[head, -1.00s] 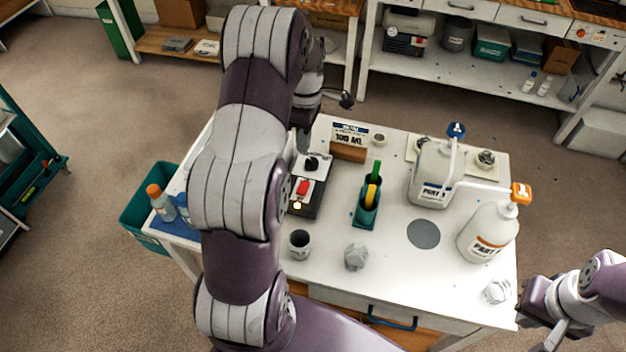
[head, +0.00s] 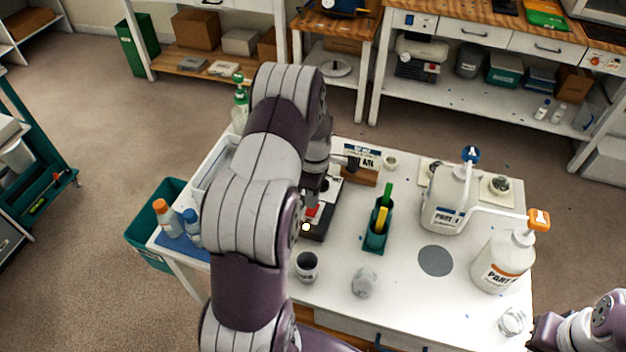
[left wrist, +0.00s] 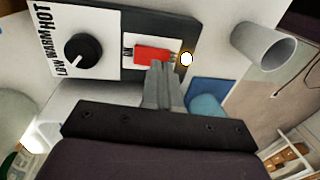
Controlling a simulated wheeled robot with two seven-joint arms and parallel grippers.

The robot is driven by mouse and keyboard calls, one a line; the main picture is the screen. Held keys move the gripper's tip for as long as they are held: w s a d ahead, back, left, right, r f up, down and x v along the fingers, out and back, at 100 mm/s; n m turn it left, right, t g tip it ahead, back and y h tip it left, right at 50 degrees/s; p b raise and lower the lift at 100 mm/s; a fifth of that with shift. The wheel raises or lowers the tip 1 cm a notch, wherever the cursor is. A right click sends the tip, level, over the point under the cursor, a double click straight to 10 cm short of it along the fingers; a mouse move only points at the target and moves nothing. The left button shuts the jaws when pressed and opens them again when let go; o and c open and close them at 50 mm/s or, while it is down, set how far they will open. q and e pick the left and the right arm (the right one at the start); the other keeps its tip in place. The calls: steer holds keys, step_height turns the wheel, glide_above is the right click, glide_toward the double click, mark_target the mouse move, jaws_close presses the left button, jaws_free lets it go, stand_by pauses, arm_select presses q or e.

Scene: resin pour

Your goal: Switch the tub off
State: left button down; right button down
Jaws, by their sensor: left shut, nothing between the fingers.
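The black control box (head: 322,230) stands on the table, partly hidden by my left arm. It has a red switch (head: 313,210), which also shows in the left wrist view (left wrist: 152,55), and a lit indicator (left wrist: 187,59) beside it. A black knob (left wrist: 83,50) sits on a plate marked LOW, WARM, HOT. My left gripper (left wrist: 161,68) is shut and empty, its tips at the red switch's near edge; I cannot tell whether they touch it. My right gripper (head: 545,333) is only partly in view at the lower right, and its fingers cannot be made out.
Two pump jugs (head: 447,200) (head: 502,262) stand farther right. Orange- and blue-capped bottles (head: 168,220) (head: 192,228) stand on the left blue mat.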

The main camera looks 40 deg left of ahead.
arm_select(q)
steer(key=shift+s+f, duration=0.1)
steer(key=shift+f, duration=0.95)
arm_select(e)
steer(key=shift+r, duration=0.2)
